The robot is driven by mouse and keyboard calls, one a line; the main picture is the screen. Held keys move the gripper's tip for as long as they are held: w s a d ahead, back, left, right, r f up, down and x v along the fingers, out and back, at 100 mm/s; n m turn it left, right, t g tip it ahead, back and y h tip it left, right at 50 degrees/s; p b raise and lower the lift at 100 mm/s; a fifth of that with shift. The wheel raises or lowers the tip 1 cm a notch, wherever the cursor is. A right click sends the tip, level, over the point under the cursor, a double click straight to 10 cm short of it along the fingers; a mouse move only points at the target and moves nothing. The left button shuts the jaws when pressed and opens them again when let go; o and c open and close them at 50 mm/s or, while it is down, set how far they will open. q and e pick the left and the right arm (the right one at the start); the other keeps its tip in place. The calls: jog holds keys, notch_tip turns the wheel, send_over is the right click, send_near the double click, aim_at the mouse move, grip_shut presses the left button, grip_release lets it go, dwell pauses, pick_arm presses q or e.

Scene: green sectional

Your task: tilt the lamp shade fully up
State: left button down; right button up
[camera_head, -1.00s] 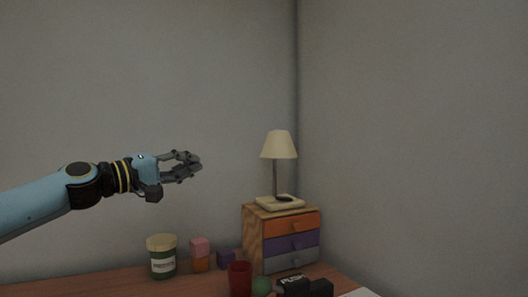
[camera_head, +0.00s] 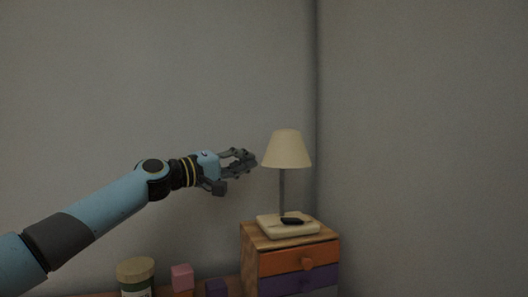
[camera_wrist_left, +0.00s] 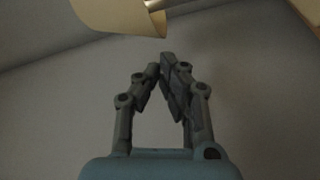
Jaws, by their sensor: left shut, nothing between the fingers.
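The lamp has a cream cone-shaped shade (camera_head: 287,150) on a thin grey post (camera_head: 282,192) and a cream base (camera_head: 275,231) with a dark piece on it. The shade stands wide end down, close to upright. My left gripper (camera_head: 254,162) is shut and empty, just left of the shade's lower left edge; whether it touches cannot be told. In the left wrist view the shade (camera_wrist_left: 115,14) and part of the post (camera_wrist_left: 157,18) show at the top, beyond the shut fingertips (camera_wrist_left: 165,62). My right gripper is not in view.
The lamp stands on a small wooden drawer cabinet (camera_head: 249,260) with orange and purple drawers. A jar with a tan lid (camera_head: 136,268), a pink block (camera_head: 182,277) and a purple block (camera_head: 216,288) stand to the left below. Grey walls meet behind the lamp.

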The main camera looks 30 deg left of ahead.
aim_at(265, 164)
pick_arm(q)
jog(key=w+d+n+p, duration=0.1)
jog(key=p, duration=0.1)
jog(key=w+d+f+n+p, duration=0.1)
jog(key=w+d+n+p, duration=0.1)
jog(key=p, duration=0.1)
jog(key=shift+w+d+g+y, duration=0.25)
jog(key=shift+d+g+y, duration=0.05)
jog(key=shift+g+y, duration=0.1)
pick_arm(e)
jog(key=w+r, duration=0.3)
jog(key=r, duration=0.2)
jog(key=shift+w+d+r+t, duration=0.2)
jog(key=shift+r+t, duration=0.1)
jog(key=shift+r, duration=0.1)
pick_arm(q)
jog(key=shift+f, duration=0.1)
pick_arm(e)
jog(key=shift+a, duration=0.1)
